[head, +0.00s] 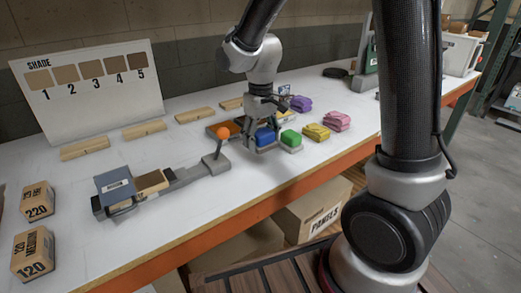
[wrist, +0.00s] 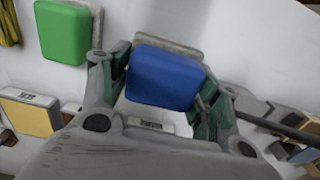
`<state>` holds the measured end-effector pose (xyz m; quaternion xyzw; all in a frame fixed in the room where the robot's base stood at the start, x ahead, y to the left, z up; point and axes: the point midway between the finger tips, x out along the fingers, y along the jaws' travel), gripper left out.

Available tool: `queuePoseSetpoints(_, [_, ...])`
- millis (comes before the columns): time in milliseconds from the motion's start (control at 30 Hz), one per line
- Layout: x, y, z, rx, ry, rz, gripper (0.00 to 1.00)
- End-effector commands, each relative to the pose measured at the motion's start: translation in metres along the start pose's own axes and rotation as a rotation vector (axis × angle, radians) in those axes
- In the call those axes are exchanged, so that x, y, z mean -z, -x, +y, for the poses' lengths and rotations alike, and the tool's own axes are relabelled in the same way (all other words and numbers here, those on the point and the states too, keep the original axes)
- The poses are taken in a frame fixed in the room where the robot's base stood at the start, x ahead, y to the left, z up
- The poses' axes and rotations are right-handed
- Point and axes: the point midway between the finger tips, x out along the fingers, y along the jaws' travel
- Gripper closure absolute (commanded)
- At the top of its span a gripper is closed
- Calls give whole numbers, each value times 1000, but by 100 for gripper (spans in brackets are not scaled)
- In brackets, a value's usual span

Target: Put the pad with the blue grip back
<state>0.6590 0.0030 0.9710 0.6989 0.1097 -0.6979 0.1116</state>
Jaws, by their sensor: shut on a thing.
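The pad with the blue grip (head: 265,137) is between the fingers of my gripper (head: 262,118), which is shut on it. In the wrist view the blue grip (wrist: 166,77) sits between the two fingertips (wrist: 160,85), with a grey pad edge showing behind it. In the head view the pad is at or just above the white table, left of the pad with the green grip (head: 291,139); I cannot tell whether it touches the table. The green-grip pad (wrist: 63,32) lies apart from my gripper at the upper left of the wrist view.
A grey fixture with an orange-knobbed lever (head: 222,133) stands left. The table's front edge (head: 240,213) is near.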

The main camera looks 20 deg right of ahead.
Motion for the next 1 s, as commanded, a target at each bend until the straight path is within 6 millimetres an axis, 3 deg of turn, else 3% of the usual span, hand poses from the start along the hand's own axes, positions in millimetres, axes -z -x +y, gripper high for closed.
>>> queuePoseSetpoints(300, [0, -40, 0, 0, 0, -1, 64])
queuePoseSetpoints(667, [0, -43, 0, 0, 0, 0, 64])
queuePoseSetpoints(700, [0, -44, 0, 0, 0, 0, 36])
queuePoseSetpoints(800, [0, -43, 0, 0, 0, 1, 18])
queuePoseSetpoints(1000, [0, -43, 0, 0, 0, 1, 17])
